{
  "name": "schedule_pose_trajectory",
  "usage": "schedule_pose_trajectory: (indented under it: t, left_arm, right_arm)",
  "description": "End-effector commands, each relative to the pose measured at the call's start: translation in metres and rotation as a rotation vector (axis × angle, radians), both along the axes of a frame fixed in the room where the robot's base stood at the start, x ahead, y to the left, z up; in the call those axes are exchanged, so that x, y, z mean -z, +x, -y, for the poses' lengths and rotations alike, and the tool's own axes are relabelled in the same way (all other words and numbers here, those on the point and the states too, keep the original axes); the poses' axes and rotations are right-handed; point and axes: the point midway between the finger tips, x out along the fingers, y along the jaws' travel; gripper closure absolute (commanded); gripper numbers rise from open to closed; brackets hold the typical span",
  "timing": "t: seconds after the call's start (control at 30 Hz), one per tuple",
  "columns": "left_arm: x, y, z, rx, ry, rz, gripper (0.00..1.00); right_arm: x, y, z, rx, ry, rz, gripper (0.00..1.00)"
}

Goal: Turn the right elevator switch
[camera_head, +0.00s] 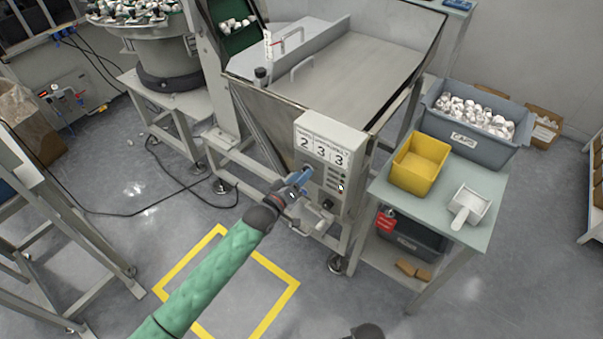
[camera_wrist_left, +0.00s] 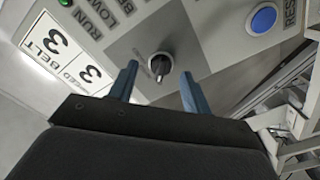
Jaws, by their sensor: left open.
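The control box (camera_head: 345,160) on the front of the elevator hopper is pale grey, with number cards reading 2, 3, 3 on top. In the left wrist view, a black rotary switch (camera_wrist_left: 159,66) sits on the grey panel (camera_wrist_left: 215,45). My left gripper (camera_head: 305,176) is in front of the box's left part. In the wrist view, its blue fingers (camera_wrist_left: 160,82) are open, apart on either side of the switch's lower end. I cannot tell whether they touch it. In the head view the switch is hidden or too small to tell.
A blue button (camera_wrist_left: 263,19) is right of the switch in the wrist view. The steel hopper (camera_head: 350,65) rises behind the box. A table (camera_head: 480,190) with a yellow bin (camera_head: 418,165), a grey crate (camera_head: 450,125) and a white scoop (camera_head: 466,205) stands to the right.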

Motion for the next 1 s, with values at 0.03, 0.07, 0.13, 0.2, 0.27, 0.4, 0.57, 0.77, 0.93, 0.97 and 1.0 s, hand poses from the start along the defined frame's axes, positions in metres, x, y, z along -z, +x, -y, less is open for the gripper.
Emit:
schedule_pose_trajectory:
  t: [0.03, 0.07, 0.13, 0.2, 0.27, 0.4, 0.57, 0.77, 0.93, 0.97, 1.0]
  left_arm:
    - [-0.001, 0.003, 0.002, -0.001, 0.000, -0.001, 0.51]
    - [-0.001, 0.005, 0.003, -0.001, 0.000, -0.001, 0.51]
    - [0.000, 0.007, 0.005, -0.001, 0.000, -0.001, 0.51]
    - [0.000, 0.008, 0.006, -0.001, 0.000, -0.001, 0.51]
    - [0.000, 0.009, 0.006, -0.001, 0.000, -0.001, 0.51]
    - [0.000, 0.009, 0.006, -0.001, 0.000, -0.001, 0.51]
    - [0.000, 0.009, 0.006, -0.001, 0.000, -0.001, 0.67]
    - [0.001, 0.009, 0.006, -0.001, 0.001, 0.000, 0.96]
    - [0.001, 0.009, 0.006, -0.001, 0.010, 0.006, 0.96]
    - [0.001, 0.009, 0.006, -0.001, 0.014, 0.009, 0.96]
    - [0.001, 0.009, 0.006, -0.001, 0.022, 0.015, 0.96]
  right_arm:
    - [0.003, -0.001, 0.001, 0.000, -0.001, -0.001, 0.64]
    - [0.006, -0.002, 0.001, 0.000, -0.001, -0.002, 0.64]
    - [0.009, -0.004, 0.002, 0.000, -0.002, -0.002, 0.64]
    - [0.012, -0.004, 0.002, 0.000, -0.002, -0.001, 0.64]
    - [0.013, -0.004, 0.002, 0.000, -0.002, -0.001, 0.64]
    - [0.013, -0.005, 0.002, 0.000, -0.002, -0.001, 0.64]
    - [0.013, -0.005, 0.002, 0.000, -0.002, 0.000, 0.64]
    - [0.013, -0.005, 0.002, 0.000, -0.002, 0.000, 0.64]
    - [0.013, -0.005, 0.002, 0.000, -0.002, -0.001, 0.64]
    - [0.013, -0.005, 0.002, 0.000, -0.002, -0.001, 0.64]
    - [0.013, -0.005, 0.002, 0.000, -0.002, -0.001, 0.64]
